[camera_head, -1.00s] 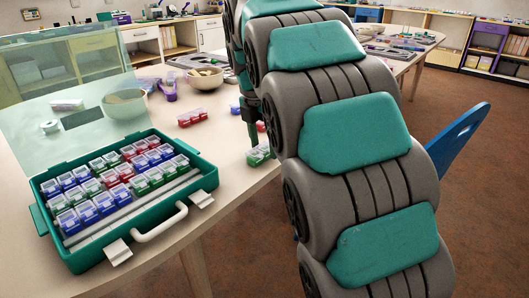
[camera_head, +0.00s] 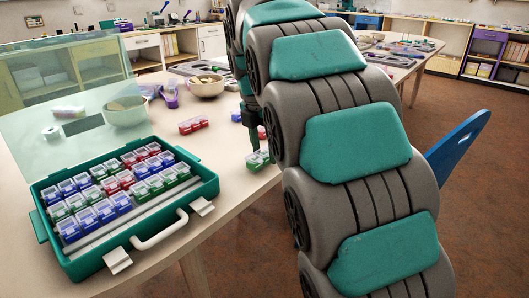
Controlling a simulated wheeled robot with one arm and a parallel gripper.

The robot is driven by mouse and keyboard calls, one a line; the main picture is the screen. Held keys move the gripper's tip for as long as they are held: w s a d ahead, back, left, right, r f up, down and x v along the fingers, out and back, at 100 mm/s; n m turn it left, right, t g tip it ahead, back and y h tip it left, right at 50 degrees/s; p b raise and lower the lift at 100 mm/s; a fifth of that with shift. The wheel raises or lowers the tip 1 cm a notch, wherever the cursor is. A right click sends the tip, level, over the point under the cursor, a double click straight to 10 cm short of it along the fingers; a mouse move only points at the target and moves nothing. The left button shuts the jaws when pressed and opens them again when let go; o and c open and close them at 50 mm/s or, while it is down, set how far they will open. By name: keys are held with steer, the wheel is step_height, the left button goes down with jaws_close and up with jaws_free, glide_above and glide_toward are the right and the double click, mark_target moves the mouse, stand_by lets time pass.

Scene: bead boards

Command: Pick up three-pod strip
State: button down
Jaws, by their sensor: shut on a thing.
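A green strip of clear-lidded pods (camera_head: 259,160) is at the table's right edge, partly hidden by my arm, so I cannot count all its pods. My gripper (camera_head: 253,148) is at this strip, reaching down from above, and is shut on it. The fingertips are mostly hidden, and I cannot tell whether the strip is clear of the table. A red strip (camera_head: 193,125) that looks three pods long lies apart on the table to the left. Part of another red piece (camera_head: 262,132) shows behind my gripper.
An open teal case (camera_head: 208,190) with rows of blue, green and red pods stands at the front left, its clear lid (camera_head: 60,85) raised. A bowl (camera_head: 206,86) and a blue piece (camera_head: 236,116) sit farther back. A blue chair (camera_head: 458,146) stands at the right.

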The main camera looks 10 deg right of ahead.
mark_target(266, 152)
steer(key=shift+r, duration=1.55)
steer(key=s+d+r+b, duration=0.1)
steer(key=s+d, duration=0.1)
steer(key=s, duration=1.4)
steer(key=shift+r+b, duration=0.2)
steer(key=shift+b, duration=0.15)
steer(key=shift+a, duration=0.1)
